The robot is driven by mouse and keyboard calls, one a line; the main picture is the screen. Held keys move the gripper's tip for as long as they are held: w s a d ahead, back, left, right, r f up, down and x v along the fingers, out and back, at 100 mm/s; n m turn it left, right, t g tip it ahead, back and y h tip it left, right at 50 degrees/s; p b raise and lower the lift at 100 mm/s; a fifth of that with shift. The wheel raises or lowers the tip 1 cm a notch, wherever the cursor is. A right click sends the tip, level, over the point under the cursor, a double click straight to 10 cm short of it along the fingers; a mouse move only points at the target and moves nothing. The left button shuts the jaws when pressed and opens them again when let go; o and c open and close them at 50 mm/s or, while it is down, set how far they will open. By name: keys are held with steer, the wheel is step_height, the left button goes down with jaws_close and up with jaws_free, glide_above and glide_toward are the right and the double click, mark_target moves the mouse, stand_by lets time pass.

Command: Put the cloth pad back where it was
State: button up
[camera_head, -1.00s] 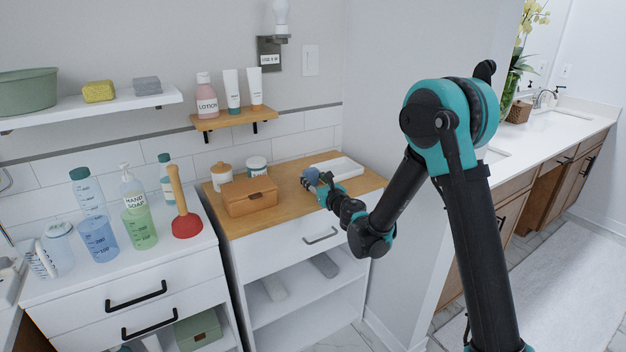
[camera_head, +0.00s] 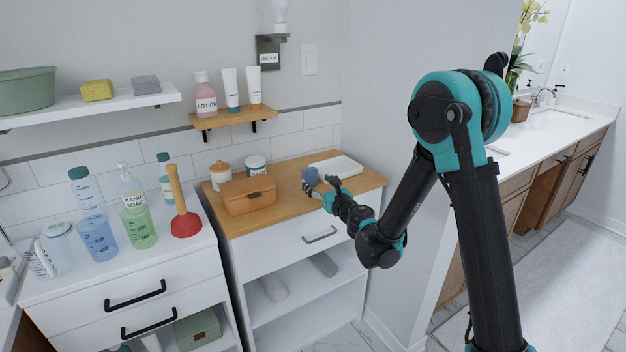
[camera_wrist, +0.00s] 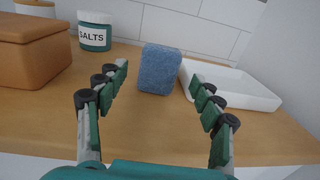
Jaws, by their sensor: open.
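The cloth pad, a blue fuzzy block (camera_head: 310,175), stands upright on the wooden top of the white cabinet. It also shows in the wrist view (camera_wrist: 159,70), just beyond my fingertips and left of a shallow white tray (camera_wrist: 235,86). My gripper (camera_wrist: 157,78) is open and empty, its two fingers spread with bare wood between them. In the head view my gripper (camera_head: 322,192) is at the front of the wooden top, on the near side of the pad.
A brown lidded box (camera_head: 248,195) stands left of the pad, with a salts jar (camera_wrist: 95,32) behind it. The white tray (camera_head: 338,167) is to the right, near the wall. A small shelf (camera_head: 233,116) with lotion and tubes hangs above.

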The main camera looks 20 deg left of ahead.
steer(key=v, duration=0.7)
steer(key=shift+s+d, duration=0.3)
